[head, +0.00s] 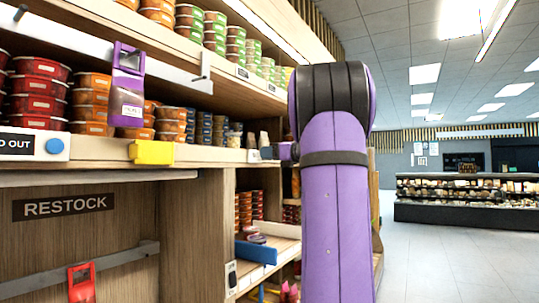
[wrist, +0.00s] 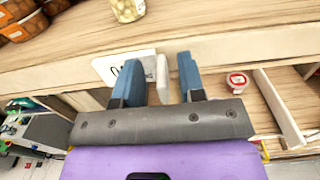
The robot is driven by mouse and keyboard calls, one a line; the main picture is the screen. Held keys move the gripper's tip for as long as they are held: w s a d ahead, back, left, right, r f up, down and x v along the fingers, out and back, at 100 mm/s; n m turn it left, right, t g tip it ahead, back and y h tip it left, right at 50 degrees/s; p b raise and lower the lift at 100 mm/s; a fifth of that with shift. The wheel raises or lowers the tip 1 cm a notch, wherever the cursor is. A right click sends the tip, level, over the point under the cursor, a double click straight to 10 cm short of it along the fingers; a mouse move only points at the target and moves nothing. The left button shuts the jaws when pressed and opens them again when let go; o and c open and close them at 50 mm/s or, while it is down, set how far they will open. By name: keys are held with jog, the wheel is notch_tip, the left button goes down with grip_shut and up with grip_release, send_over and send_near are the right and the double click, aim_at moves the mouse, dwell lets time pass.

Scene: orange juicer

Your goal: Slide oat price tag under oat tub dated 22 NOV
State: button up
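My gripper (wrist: 160,78) is at the shelf's front edge in the wrist view. Its two blue fingers are apart. A narrow white piece (wrist: 163,80) stands between them, with a visible gap to the right finger; whether it touches the left finger is unclear. A white tag (wrist: 112,68) with dark marks sits on the shelf edge, partly behind the left finger; its text is unreadable. In the head view my gripper (head: 270,153) is small beside the shelf edge, partly hidden by my purple arm. No tub's 22 NOV date is readable, so I cannot tell the oat tub.
A jar (wrist: 128,8) and orange tubs (wrist: 22,22) stand on the shelf above the edge. A red-lidded tub (wrist: 238,80) sits lower right. The head view shows a purple holder (head: 126,85), a yellow clip (head: 151,152) and a RESTOCK panel (head: 64,206). The aisle floor at right is clear.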

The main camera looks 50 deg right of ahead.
jog(key=s, duration=1)
jog(key=shift+s+d, duration=0.35)
jog(key=shift+d, duration=0.05)
jog(key=w+a+f+n+g+y, duration=0.1)
jog(key=w+a+f+n+g, duration=0.25)
jog(key=a, duration=0.55)
jog(key=a+f+n+g+y, duration=0.2)
jog(key=a+f+n, duration=0.3)
jog(key=a, duration=0.5)
jog(key=w+a+f+n+g+y, duration=0.1)
jog(key=w+a+f+n+g, duration=0.15)
jog(key=a+n, duration=0.45)
jog(key=s+a+f+n+g+h, duration=0.4)
jog(key=s+a+f+n, duration=1)
jog(key=a+n, duration=0.4)
jog(key=shift+s+a+f+n+g+h, duration=0.2)
jog(key=shift+s+a+n+g+h, duration=0.15)
jog(key=shift+s+n+h, duration=0.35)
